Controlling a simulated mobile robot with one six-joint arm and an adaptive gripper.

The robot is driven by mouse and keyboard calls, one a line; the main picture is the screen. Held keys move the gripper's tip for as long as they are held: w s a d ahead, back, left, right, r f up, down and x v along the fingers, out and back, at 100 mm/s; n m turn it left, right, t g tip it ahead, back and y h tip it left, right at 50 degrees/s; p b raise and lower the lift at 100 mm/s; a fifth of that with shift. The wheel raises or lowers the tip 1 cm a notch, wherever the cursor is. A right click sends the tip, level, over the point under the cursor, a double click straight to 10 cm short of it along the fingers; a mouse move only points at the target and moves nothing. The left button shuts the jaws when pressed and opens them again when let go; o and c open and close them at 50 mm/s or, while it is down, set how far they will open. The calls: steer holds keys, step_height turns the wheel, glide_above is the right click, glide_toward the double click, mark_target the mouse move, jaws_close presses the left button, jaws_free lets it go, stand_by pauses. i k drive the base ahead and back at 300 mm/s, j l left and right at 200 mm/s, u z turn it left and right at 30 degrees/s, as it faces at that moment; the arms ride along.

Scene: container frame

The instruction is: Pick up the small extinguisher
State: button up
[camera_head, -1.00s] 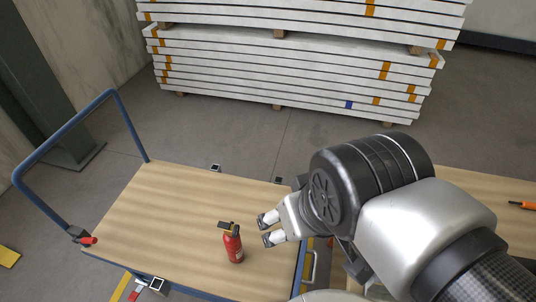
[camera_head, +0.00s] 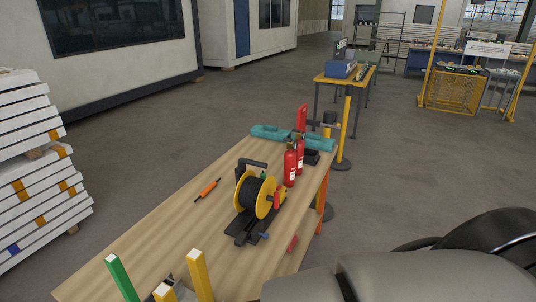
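A red fire extinguisher (camera_head: 290,166) stands upright on the wooden workbench (camera_head: 150,236), behind the yellow cable reel. A second red shape (camera_head: 300,150), which looks like another extinguisher, stands close behind it and is partly hidden by it. I cannot tell for certain whether either is the small one. The small red extinguisher seen earlier on the trolley is out of view now. My gripper is not in view; only part of my arm shows at the bottom right.
A black and yellow cable reel (camera_head: 257,197) and an orange screwdriver (camera_head: 207,188) are on the bench. Teal rolled items (camera_head: 272,132) lie at its far end. Green and yellow posts rise at the front. White stacked panels (camera_head: 33,180) stand left. Floor beyond the bench is open.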

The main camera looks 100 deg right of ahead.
mark_target(300, 135)
steer(key=z, duration=3.5)
